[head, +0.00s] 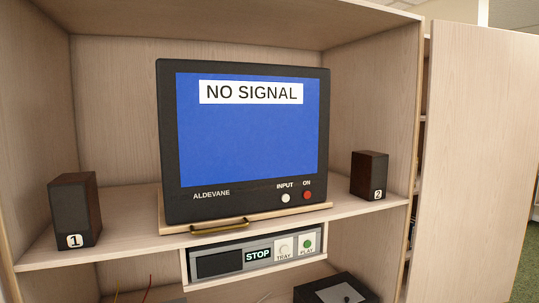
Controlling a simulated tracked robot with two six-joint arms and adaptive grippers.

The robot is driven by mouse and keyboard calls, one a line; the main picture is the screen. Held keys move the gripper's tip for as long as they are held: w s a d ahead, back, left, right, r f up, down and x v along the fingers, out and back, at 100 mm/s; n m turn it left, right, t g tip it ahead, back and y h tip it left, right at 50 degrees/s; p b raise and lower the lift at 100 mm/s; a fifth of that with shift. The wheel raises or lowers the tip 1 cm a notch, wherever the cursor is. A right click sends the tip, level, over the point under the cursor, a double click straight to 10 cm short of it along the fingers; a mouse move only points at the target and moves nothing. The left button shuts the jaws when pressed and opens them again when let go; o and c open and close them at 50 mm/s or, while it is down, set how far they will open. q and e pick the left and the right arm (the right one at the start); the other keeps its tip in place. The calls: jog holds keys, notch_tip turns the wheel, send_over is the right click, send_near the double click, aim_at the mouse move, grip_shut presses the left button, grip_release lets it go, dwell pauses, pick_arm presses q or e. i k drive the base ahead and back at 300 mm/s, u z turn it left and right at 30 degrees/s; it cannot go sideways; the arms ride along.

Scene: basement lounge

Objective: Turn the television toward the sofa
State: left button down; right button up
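The television (243,145) is a black set with a blue screen reading "NO SIGNAL". It stands on a pale wooden board (310,208) with a brass handle (219,225) at its front edge, on a shelf of a wooden cabinet. Its screen faces roughly toward me. It has a white INPUT button and a red ON button at its lower right. The sofa is not in view. Neither of my grippers is in view.
Speaker 1 (75,209) stands left of the television and speaker 2 (369,175) stands right, both apart from it. A player (220,264) reading "STOP" sits below the shelf. A dark box (335,290) is lower right. A tall wooden panel (481,165) stands at the right.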

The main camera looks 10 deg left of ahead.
aim_at(235, 138)
jog(key=z, duration=0.05)
jog(key=k, duration=1)
jog(key=u, duration=0.7)
jog(key=i, duration=1.6)
jog(key=z, duration=0.7)
